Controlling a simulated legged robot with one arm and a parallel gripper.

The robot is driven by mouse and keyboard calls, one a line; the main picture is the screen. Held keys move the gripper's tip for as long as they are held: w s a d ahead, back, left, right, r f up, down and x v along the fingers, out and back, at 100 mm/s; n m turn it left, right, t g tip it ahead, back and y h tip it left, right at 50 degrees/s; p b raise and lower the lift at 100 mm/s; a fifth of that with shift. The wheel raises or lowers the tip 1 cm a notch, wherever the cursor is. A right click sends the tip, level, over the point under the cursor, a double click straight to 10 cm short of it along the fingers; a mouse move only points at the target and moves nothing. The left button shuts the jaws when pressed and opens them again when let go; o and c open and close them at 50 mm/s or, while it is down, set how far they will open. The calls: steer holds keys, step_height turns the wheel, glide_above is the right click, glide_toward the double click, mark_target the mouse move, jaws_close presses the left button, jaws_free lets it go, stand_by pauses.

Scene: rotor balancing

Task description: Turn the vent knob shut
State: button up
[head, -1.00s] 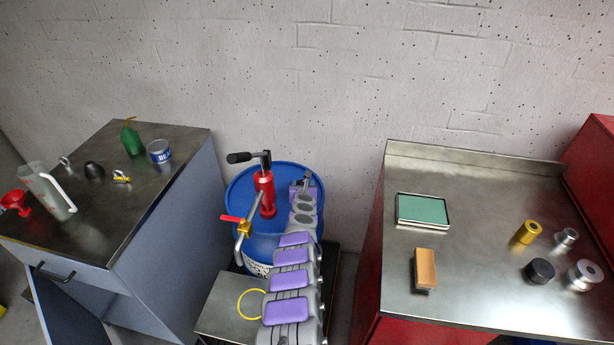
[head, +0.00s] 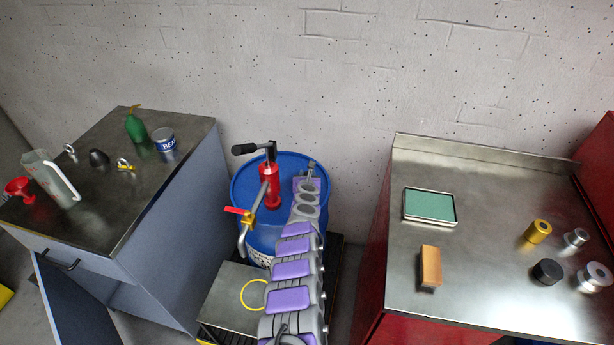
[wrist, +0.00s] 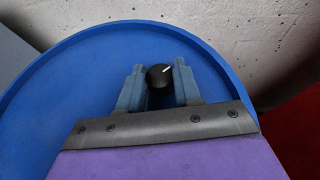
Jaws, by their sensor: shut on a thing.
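The vent knob (wrist: 159,76) is a small round black knob with a white pointer line, on the blue drum's lid. In the wrist view it sits between the two fingers of my gripper (wrist: 159,82), which is shut on it. The white line points up and to the right. The blue drum (wrist: 60,95) fills much of the wrist view. In the head view the drum (head: 245,180) stands between the two benches, with my arm reaching over it. My gripper (head: 311,166) is at the lid's far right side there, and the knob is hidden.
A red hand pump (head: 270,185) with a black handle stands on the lid, left of my arm. Its spout has a yellow valve with a red lever (head: 238,211). A steel-topped stand (head: 228,290) with a yellow ring is in front. Benches flank the drum.

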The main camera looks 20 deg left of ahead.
steer(key=shift+c, duration=1.4)
steer(key=shift+n+y, duration=0.3)
steer(key=shift+y, duration=0.1)
steer(key=n+g+y, duration=0.1)
steer(key=n+y, duration=0.1)
steer(key=n+g+y, duration=0.1)
steer(key=n+y, duration=0.1)
steer(key=shift+w+d+r, duration=0.1)
steer(key=shift+w+d, duration=0.1)
steer(key=shift+d, duration=0.2)
steer(key=shift+w+d+n+g+y, duration=0.1)
steer(key=shift+n+g+y, duration=1)
steer(key=shift+n+g, duration=0.2)
steer(key=shift+n+y, duration=0.3)
steer(key=shift+n+g+y, duration=0.4)
steer(key=shift+n+g, duration=0.2)
steer(key=shift+g, duration=0.2)
steer(key=o, duration=1)
steer(key=shift+a, duration=0.2)
steer(key=shift+o, duration=0.2)
